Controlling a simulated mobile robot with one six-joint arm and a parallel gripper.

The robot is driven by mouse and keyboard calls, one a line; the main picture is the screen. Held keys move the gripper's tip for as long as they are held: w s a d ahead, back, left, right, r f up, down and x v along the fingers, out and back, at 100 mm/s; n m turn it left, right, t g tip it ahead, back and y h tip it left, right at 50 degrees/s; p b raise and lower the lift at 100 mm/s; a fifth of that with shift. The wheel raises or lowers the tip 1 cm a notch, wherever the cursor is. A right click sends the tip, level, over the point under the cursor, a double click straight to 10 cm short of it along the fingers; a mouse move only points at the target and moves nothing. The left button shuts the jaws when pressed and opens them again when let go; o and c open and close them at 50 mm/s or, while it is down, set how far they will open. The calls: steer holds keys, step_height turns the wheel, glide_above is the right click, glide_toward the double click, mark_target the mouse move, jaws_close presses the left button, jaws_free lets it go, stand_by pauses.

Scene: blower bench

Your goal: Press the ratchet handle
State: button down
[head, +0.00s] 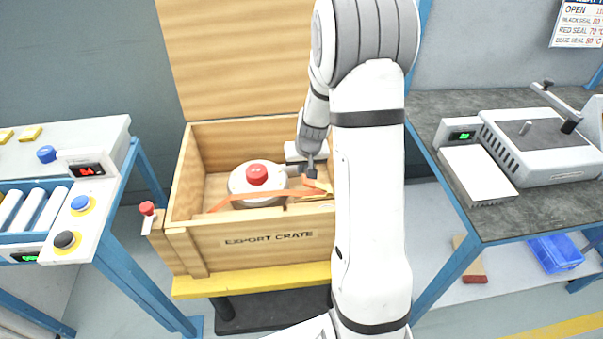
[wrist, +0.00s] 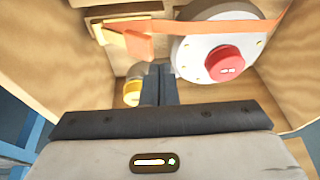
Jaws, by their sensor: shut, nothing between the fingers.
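An open wooden export crate (head: 265,240) holds a round white blower (head: 238,182) with a red cap (head: 257,174). The cap also shows in the wrist view (wrist: 223,65). An orange strap (head: 240,198) crosses the blower and runs to an orange-yellow piece (head: 320,188) at the crate's right side, which looks like the ratchet with its handle. In the wrist view the orange piece (wrist: 122,42) lies just beyond my fingers, upper left. My gripper (head: 311,173) is shut and empty, pointing down inside the crate close to the ratchet. Whether it touches is unclear; my arm hides the crate's right wall.
The raised wooden lid (head: 230,60) stands behind the crate. A red-knobbed post (head: 147,208) stands at its left front corner. A button bench (head: 90,225) is at left. A dark-topped bench (head: 425,105) with a grey machine (head: 545,150) is at right.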

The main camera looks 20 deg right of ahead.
steer(key=v, duration=0.3)
steer(key=a+v, duration=0.1)
steer(key=v, duration=0.1)
steer(key=shift+a+r, duration=0.1)
steer(key=shift+r, duration=0.25)
steer(key=shift+r, duration=0.1)
stand_by(0.3)
steer(key=s+a+r+n+p, duration=0.1)
steer(key=s+a+r, duration=0.3)
steer(key=s+r, duration=0.4)
steer(key=s+a+r+n+g+p, duration=0.1)
steer(key=s+a+r+p, duration=0.2)
steer(key=s+r, duration=0.6)
steer(key=s+a, duration=0.1)
steer(key=s, duration=0.5)
steer(key=shift+s+r, duration=0.15)
steer(key=shift+s, duration=0.25)
